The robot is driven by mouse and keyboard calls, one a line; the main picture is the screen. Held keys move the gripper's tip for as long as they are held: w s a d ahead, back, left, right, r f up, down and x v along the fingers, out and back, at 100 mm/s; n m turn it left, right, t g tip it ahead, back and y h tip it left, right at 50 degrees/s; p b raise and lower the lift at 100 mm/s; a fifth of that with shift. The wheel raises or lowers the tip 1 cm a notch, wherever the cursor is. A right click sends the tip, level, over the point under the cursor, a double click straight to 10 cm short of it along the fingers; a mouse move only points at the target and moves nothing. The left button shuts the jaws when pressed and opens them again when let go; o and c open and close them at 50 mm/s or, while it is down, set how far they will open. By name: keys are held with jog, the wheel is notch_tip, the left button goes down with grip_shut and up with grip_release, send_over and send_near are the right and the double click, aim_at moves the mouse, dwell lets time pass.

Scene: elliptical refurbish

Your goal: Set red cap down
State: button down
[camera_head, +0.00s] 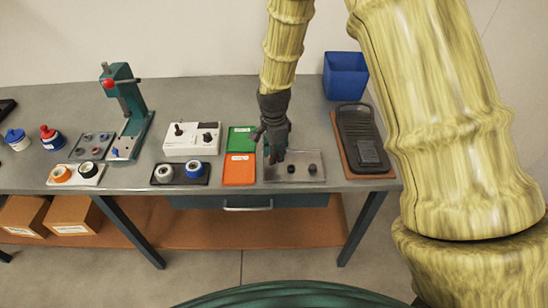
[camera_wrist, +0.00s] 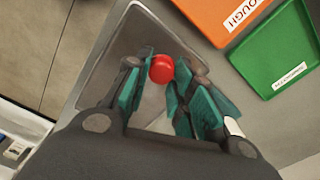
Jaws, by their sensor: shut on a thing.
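The red cap (camera_wrist: 161,69) is a small round piece held between the teal fingertips of my gripper (camera_wrist: 160,76) in the wrist view. It is over a grey tray (camera_wrist: 104,68); I cannot tell whether it touches the tray. In the head view my gripper (camera_head: 272,150) is above the left part of the same tray (camera_head: 295,178), and the cap is mostly hidden behind the fingers.
A green tray (camera_head: 241,138) and an orange tray (camera_head: 239,171) lie left of the grey tray. A dark device (camera_head: 360,138) on a brown board stands to the right. A blue bin (camera_head: 345,76) is behind it. A teal press (camera_head: 128,105) stands further left.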

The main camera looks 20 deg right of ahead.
aim_at(274, 166)
jog(key=shift+f+p, duration=0.65)
jog(key=shift+f, duration=0.85)
jog(key=shift+f, duration=0.2)
jog(key=c, duration=1.5)
grip_release()
jog(key=shift+r, duration=0.25)
jog(key=shift+r+b, duration=2.05)
jog(key=shift+r, duration=3.9)
